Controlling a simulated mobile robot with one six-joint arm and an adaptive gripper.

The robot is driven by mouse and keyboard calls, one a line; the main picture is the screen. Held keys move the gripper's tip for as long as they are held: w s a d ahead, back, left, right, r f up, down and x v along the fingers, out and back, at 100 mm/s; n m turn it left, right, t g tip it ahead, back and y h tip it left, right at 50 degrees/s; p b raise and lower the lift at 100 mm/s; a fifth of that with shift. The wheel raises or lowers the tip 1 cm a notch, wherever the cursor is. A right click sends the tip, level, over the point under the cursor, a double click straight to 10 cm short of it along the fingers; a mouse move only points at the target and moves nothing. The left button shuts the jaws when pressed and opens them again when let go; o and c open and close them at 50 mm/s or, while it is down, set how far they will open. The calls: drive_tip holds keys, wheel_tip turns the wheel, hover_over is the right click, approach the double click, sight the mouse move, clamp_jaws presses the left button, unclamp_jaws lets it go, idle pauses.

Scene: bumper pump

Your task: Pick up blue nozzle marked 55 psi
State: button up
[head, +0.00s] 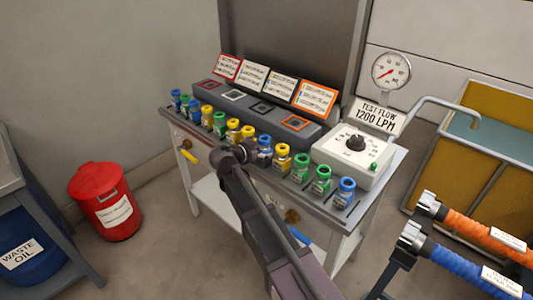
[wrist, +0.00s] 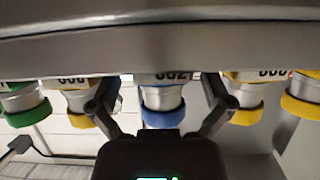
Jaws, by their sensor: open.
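A row of blue, green and yellow nozzles stands along the front of the bench. My gripper (head: 240,152) reaches the middle of the row, at a blue nozzle (head: 264,145) between yellow ones. In the wrist view, my gripper (wrist: 160,85) is open, with one finger on each side of a blue-ended nozzle (wrist: 162,118), and a gap shows on both sides. Its label is partly cut off, and I cannot read 55 psi on it. Other blue nozzles stand at the far left end (head: 175,95), near it (head: 195,107), and at the right end (head: 345,190).
Yellow nozzles (wrist: 80,103) and (wrist: 245,103) stand close beside the fingers. Behind the row are a grey box (head: 262,112) with sign cards and a white dial unit (head: 345,160). A red bin (head: 103,205) stands left, and orange and blue hoses (head: 470,235) lie right.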

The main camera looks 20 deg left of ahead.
sight(261, 141)
drive_tip(key=shift+w+d+f, duration=0.2)
drive_tip(key=shift+w, duration=0.25)
drive_tip(key=c, duration=1.3)
drive_tip(key=shift+c, duration=0.2)
drive_tip(key=shift+r, duration=0.25)
wheel_tip(261, 141, up, 4)
drive_tip(key=p, duration=0.3)
drive_tip(key=shift+f+p, duration=0.25)
drive_tip(key=shift+p, duration=0.15)
drive_tip(key=s+a, duration=0.3)
drive_tip(key=s, duration=0.4)
drive_tip(key=s+a+r+p, duration=0.1)
drive_tip(key=s+a, duration=0.3)
drive_tip(key=s, duration=0.3)
drive_tip(key=shift+s, duration=0.15)
drive_tip(key=shift+a, duration=0.1)
